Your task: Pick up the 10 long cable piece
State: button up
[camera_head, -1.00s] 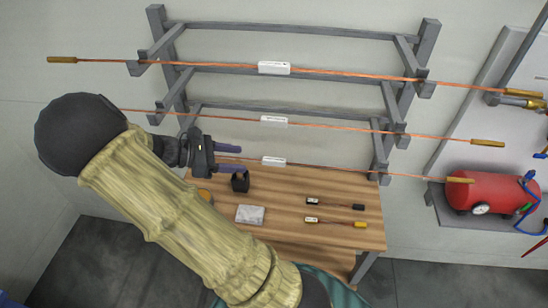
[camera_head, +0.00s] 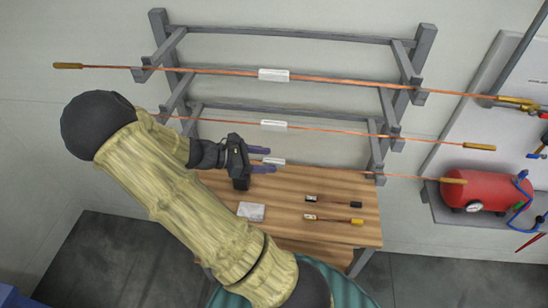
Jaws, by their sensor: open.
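Three long copper-coloured cable pieces with brass-coloured ends and white labels lie across a grey rack: the top one (camera_head: 350,79), the middle one (camera_head: 340,130) and the lowest one (camera_head: 340,172). The label print is too small to read, so I cannot tell which is the 10 piece. My gripper (camera_head: 271,159) is open, its two fingers pointing right. In the picture the fingers lie just above and below the left part of the lowest label (camera_head: 275,161). I cannot tell the depth between them or whether they touch. My gripper hides part of the lowest cable.
A wooden table (camera_head: 310,235) stands below the rack (camera_head: 423,60). On it lie two short cable pieces (camera_head: 333,202) (camera_head: 333,219) and a grey-white block (camera_head: 251,211). A red tank (camera_head: 482,190) with a gauge is at the right. Rack arms flank the cables.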

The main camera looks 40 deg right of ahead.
jog(key=shift+s+d+f, duration=0.2)
jog(key=shift+d+f, duration=0.05)
jog(key=shift+d, duration=0.15)
jog(key=c, duration=1.1)
